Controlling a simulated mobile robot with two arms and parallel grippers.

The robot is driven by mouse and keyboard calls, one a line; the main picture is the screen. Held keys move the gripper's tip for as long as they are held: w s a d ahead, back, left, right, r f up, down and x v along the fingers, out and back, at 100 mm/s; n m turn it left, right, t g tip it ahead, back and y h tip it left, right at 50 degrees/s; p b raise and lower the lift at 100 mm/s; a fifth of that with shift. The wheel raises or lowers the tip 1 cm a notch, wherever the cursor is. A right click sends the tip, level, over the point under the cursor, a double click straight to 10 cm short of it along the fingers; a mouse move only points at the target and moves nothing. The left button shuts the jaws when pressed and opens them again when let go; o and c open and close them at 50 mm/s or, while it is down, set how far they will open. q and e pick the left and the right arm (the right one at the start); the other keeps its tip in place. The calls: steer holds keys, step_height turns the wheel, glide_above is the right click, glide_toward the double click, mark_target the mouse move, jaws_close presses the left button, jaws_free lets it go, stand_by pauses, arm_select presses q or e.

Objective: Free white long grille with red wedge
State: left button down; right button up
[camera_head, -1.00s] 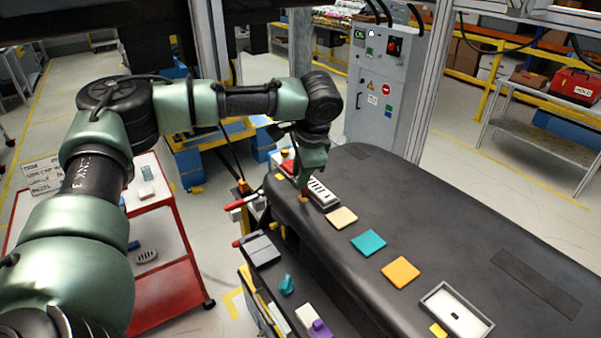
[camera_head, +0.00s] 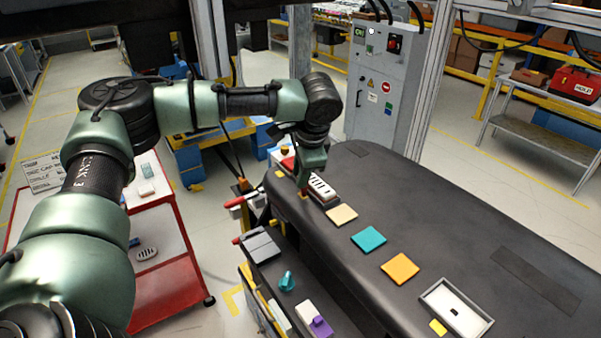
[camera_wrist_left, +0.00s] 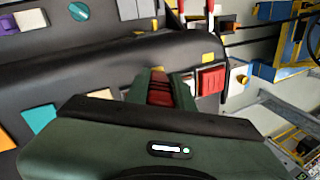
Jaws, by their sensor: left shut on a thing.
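The white long grille (camera_head: 322,187) with dark slots lies on the dark dashboard top near its left far end in the head view. My left gripper (camera_head: 304,184) points down at the grille's left end, close beside or touching it; I cannot tell which. In the left wrist view my left gripper (camera_wrist_left: 172,90) is shut on the red wedge (camera_wrist_left: 160,91), which shows between its fingers. The wedge's tip is hidden, so its contact with the grille cannot be seen. My right gripper is not in view.
Beige, teal (camera_head: 369,240) and orange (camera_head: 400,269) tiles lie along the dashboard, with a white frame (camera_head: 456,309) at its near right. A red block (camera_wrist_left: 212,79) is close to the gripper. A lower shelf holds a teal knob (camera_head: 287,281). The dashboard's right side is mostly clear.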

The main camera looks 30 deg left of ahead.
arm_select(q)
steer(key=shift+s+f, duration=0.15)
steer(key=shift+f, duration=0.1)
steer(key=shift+w+r, duration=0.2)
steer(key=shift+r, duration=3.4)
